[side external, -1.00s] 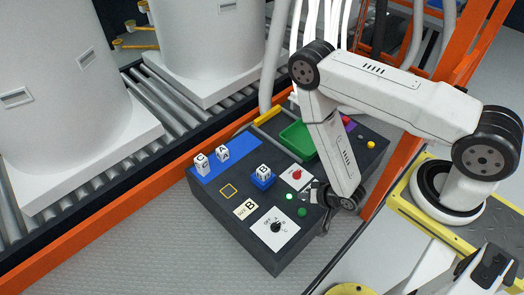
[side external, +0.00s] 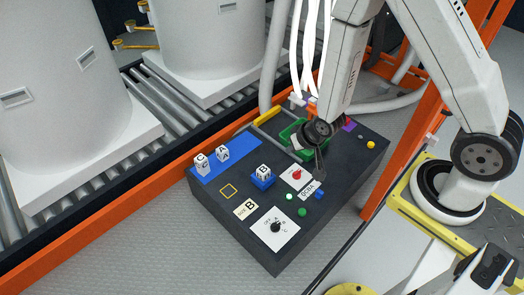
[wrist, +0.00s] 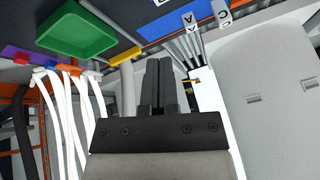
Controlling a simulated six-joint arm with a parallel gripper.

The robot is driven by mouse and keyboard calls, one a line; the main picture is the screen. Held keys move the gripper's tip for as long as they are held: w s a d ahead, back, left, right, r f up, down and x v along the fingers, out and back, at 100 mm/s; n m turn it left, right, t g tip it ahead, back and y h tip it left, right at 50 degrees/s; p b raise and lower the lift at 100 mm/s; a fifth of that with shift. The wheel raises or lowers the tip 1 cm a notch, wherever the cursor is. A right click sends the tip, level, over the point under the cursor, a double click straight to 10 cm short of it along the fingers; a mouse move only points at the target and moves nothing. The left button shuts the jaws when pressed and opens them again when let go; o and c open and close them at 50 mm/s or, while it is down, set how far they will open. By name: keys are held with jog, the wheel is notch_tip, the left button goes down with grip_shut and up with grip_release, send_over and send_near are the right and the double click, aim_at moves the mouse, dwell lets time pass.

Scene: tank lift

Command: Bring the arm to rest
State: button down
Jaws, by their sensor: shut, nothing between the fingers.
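My gripper (side external: 320,165) hangs above the dark control box (side external: 240,222), beside the green tray (side external: 290,130), with its wrist partly hiding that tray. In the wrist view my gripper (wrist: 158,62) has its two dark fingers together and nothing between them. White lettered blocks C (side external: 202,162) and A (side external: 222,154) stand on the blue strip (side external: 232,155) of the box. Block B (side external: 263,171) stands on a small blue base. They look apart from my gripper. The wrist view shows the green tray (wrist: 78,30) at upper left.
The box top carries a dial (side external: 275,228), a red knob (side external: 297,175) and small coloured buttons. White hoses (side external: 318,50) hang close behind my arm. Large white tanks (side external: 200,45) stand on the roller conveyor at left. An orange post (side external: 405,140) stands at right.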

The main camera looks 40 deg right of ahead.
jog(key=s+d+r+n+g, duration=0.1)
jog(key=s+r+n, duration=0.1)
jog(key=r, duration=0.6)
jog(key=s+r+n+g, duration=0.1)
jog(key=s+r+g, duration=0.1)
jog(key=s+r, duration=0.3)
jog(key=shift+d+r+n, duration=0.35)
jog(key=shift+r+n, duration=0.05)
jog(key=shift+r, duration=1.05)
